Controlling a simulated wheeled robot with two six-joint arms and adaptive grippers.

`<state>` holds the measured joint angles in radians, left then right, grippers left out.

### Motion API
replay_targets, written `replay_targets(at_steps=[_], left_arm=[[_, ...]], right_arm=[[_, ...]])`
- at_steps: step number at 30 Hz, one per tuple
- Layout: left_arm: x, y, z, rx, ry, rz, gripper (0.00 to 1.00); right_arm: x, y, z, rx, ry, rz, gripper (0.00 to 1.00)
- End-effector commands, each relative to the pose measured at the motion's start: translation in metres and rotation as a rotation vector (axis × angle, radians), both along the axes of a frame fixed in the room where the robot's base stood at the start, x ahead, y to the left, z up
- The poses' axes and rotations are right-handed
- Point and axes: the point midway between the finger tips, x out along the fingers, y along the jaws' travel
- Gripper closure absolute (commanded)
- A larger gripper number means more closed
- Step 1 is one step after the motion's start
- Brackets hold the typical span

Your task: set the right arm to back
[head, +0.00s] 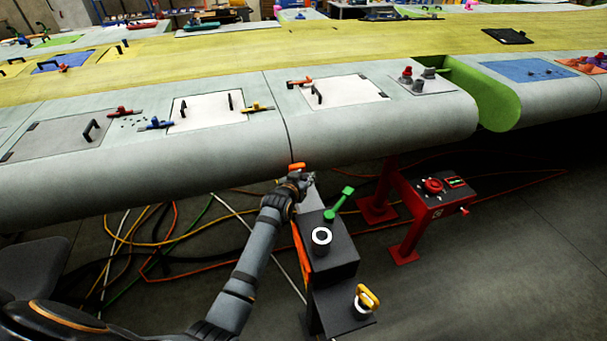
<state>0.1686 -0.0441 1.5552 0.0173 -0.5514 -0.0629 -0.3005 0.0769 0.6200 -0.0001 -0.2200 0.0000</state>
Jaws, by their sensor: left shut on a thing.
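My left arm comes in from the lower left, and its gripper (306,178) is at the back end of a black stand (332,262), just below the wing's front edge. The left gripper is shut on a small orange-red part (297,167), of which only the top shows; the fingers hide the rest. My right arm and right gripper are not in view.
The black stand carries a green lever (340,204), a white ring (321,236) and a yellow handle (368,297). A red stand (428,205) is to the right. The long grey and yellow wing (220,150) spans the back; cables (165,250) lie on the floor.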

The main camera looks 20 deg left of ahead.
Motion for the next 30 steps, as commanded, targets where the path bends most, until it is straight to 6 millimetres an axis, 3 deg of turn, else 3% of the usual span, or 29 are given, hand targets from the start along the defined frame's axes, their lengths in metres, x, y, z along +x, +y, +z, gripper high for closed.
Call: replay_targets(at_steps=[8, 9, 14, 20, 24, 30], left_arm=[[0.001, 0.001, 0.004, 0.003, -0.008, 0.001, 1.00], [0.001, 0.001, 0.004, 0.003, -0.008, 0.001, 0.65], [0.001, 0.001, 0.003, 0.003, -0.007, 0.000, 0.45], [0.001, 0.000, 0.003, 0.002, -0.005, 0.000, 0.45], [-0.003, 0.000, 0.004, 0.002, -0.005, 0.000, 0.45], [-0.038, 0.001, 0.018, 0.002, -0.006, 0.000, 0.45]], right_arm=[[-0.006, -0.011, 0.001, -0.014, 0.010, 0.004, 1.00], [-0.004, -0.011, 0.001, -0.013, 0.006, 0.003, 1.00], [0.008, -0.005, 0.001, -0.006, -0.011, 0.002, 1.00], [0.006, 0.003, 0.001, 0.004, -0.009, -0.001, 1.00], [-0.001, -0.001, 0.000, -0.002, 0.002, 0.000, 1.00], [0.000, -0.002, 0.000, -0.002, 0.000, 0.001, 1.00]])
